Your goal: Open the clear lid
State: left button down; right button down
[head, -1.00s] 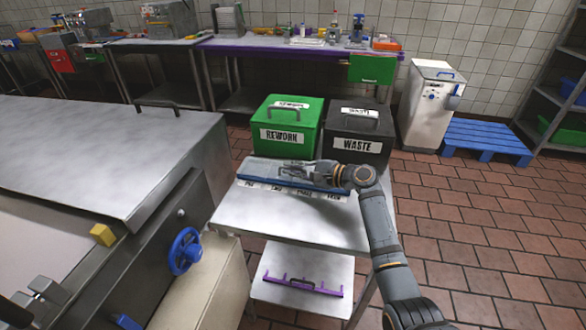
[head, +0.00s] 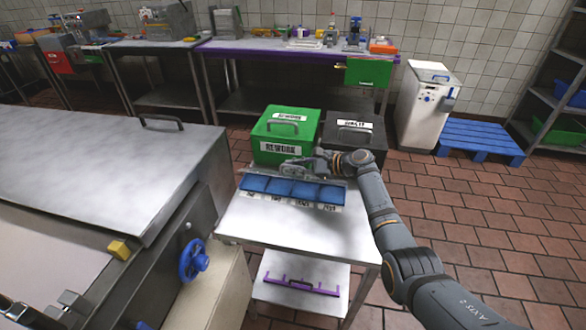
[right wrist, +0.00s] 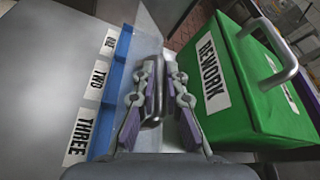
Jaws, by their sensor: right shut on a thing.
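The clear lid (right wrist: 149,48) stands raised at the back of the blue tray (head: 292,190), between the tray and the green bin. In the head view it is hard to make out behind the gripper. The tray's several blue compartments show uncovered, with number labels along the front edge. My right gripper (head: 291,168) is at the back of the tray, over its far edge. In the right wrist view the gripper (right wrist: 164,78) is shut on the lid's metal handle (right wrist: 154,120). My left gripper is not in view.
The green REWORK bin (head: 284,150) stands close behind the lid, with the black WASTE bin (head: 368,135) to its right. The steel table (head: 290,230) is bare in front of the tray. A large machine (head: 100,170) stands to the left.

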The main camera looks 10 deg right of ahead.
jog(key=shift+w+d+r, duration=0.1)
jog(key=shift+w, duration=0.05)
dwell(0.3)
jog(key=c, duration=1.7)
grip_release()
jog(key=shift+d, duration=0.2)
notch_tip(320, 180, up, 4)
send_over(328, 182)
jog(key=shift+w, duration=0.2)
